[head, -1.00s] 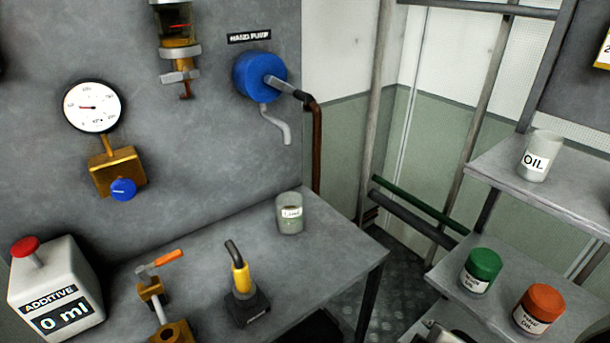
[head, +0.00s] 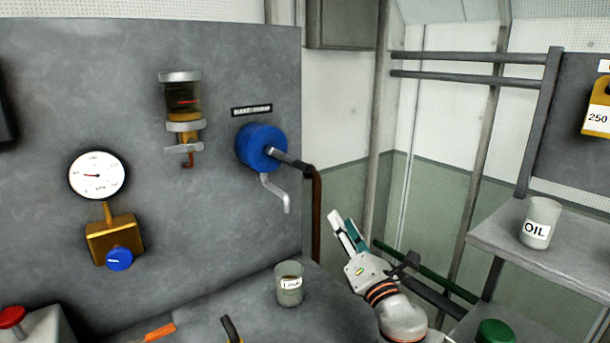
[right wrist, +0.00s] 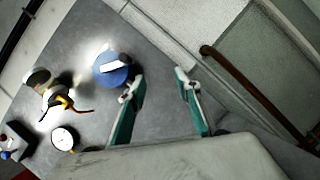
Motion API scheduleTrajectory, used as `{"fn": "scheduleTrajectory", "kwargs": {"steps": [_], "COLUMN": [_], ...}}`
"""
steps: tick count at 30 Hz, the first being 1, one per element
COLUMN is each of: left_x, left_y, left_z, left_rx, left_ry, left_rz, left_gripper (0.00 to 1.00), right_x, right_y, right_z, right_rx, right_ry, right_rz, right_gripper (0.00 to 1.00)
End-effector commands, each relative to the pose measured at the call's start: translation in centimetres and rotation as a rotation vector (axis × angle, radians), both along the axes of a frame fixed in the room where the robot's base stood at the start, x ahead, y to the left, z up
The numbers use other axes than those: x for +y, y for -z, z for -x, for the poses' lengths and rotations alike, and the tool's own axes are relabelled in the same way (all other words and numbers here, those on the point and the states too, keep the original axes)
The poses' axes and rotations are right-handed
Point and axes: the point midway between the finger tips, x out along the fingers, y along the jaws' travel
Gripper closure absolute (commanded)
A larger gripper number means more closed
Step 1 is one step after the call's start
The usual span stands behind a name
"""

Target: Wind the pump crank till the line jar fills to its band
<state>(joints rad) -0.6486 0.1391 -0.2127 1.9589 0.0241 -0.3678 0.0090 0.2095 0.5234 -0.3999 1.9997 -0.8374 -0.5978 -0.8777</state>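The hand pump is a blue round body (head: 262,148) on the grey panel, with a dark crank arm (head: 290,160) pointing right and slightly down. A grey spout (head: 275,193) hangs below it. In the right wrist view the pump (right wrist: 112,70) is left of my fingers. A clear jar (head: 289,284) with a small label, seemingly "LINE", stands on the bench below the spout; its band and level are too small to tell. My right gripper (head: 342,226) is open and empty, right of and below the crank; its parted fingers also show in the wrist view (right wrist: 157,85). My left gripper is out of view.
A glass bowl with a red mark (head: 183,100), a gauge (head: 98,175) and a brass valve with a blue knob (head: 119,259) are on the panel. A brown pipe (head: 316,215) runs down beside the crank. The OIL jar (head: 540,222) stands on the right shelf (head: 490,235).

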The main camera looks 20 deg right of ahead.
Motion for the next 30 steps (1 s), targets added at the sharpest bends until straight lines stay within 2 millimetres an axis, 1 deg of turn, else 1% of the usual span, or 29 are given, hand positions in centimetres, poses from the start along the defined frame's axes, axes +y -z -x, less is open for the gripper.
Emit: {"fn": "scheduleTrajectory", "kwargs": {"steps": [1, 3, 6, 10, 13, 17, 24, 30], "left_x": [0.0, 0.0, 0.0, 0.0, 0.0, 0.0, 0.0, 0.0], "left_y": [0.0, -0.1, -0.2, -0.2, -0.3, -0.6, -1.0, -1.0], "left_z": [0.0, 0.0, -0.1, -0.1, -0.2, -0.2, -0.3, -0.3], "left_rx": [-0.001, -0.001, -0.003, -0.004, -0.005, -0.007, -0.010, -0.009], "left_ry": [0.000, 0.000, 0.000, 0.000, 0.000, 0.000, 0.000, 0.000], "left_rz": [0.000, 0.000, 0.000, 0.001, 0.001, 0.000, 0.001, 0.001], "left_gripper": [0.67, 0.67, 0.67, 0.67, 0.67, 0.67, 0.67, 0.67], "right_x": [0.6, 1.6, 2.5, 3.0, 3.2, 3.7, 5.0, 5.7], "right_y": [-2.3, -4.5, -6.5, -7.7, -8.1, -8.7, -10.2, -10.8], "right_z": [-1.4, -2.7, -4.0, -5.0, -5.5, -6.5, -9.7, -11.5], "right_rx": [-0.059, -0.123, -0.190, -0.235, -0.249, -0.251, -0.251, -0.248], "right_ry": [-0.019, -0.041, -0.054, -0.061, -0.061, -0.062, -0.062, -0.063], "right_rz": [0.142, 0.321, 0.527, 0.686, 0.730, 0.734, 0.731, 0.729], "right_gripper": [0.67, 0.67, 0.67, 0.67, 0.67, 0.67, 0.67, 0.67]}}
